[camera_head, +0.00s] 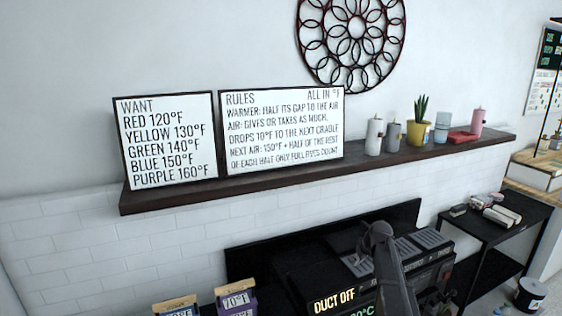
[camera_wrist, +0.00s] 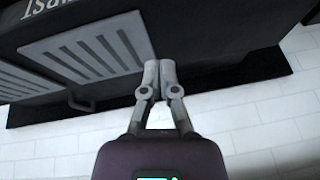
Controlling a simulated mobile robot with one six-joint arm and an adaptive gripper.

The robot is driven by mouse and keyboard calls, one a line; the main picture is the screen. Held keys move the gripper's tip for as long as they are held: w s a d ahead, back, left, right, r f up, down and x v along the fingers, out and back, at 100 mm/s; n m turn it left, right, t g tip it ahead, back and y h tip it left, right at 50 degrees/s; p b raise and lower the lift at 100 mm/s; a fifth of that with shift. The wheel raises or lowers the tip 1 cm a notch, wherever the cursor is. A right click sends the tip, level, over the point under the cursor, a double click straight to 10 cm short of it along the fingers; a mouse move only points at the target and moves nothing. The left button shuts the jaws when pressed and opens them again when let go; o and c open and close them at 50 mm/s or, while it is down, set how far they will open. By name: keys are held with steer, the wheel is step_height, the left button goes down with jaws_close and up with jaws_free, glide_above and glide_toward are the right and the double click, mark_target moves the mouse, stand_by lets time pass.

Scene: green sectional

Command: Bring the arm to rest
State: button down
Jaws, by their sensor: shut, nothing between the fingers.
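My gripper (camera_wrist: 158,78) shows in the wrist view with its two grey fingers together and nothing between them. It is in front of a dark unit with grey slatted panels (camera_wrist: 85,52), seen tilted; I cannot tell the exact gap. In the head view, a grey part of my arm rises in front of the black duct unit (camera_head: 335,300) and hides part of it. The fingers cannot be made out there.
A dark shelf (camera_head: 270,181) carries a WANT board (camera_head: 167,140), a RULES board (camera_head: 282,130), candles and a potted plant (camera_head: 418,125). Two labelled boxes (camera_head: 237,300) stand at the lower edge. A black side table (camera_head: 515,212) is at right. The duct display reads "DUCT OFF".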

steer(key=s+a+m+g+h, duration=0.1)
steer(key=s+a, duration=0.2)
steer(key=s, duration=0.7)
steer(key=s+a+m+g+p, duration=0.1)
steer(key=s+a, duration=0.3)
steer(key=s, duration=0.6)
steer(key=s+a+m+g+h, duration=0.1)
steer(key=s+a+g, duration=0.1)
steer(key=s, duration=0.8)
steer(key=shift+s+a+h, duration=0.2)
steer(key=shift+a+h, duration=0.1)
steer(key=shift+a, duration=0.5)
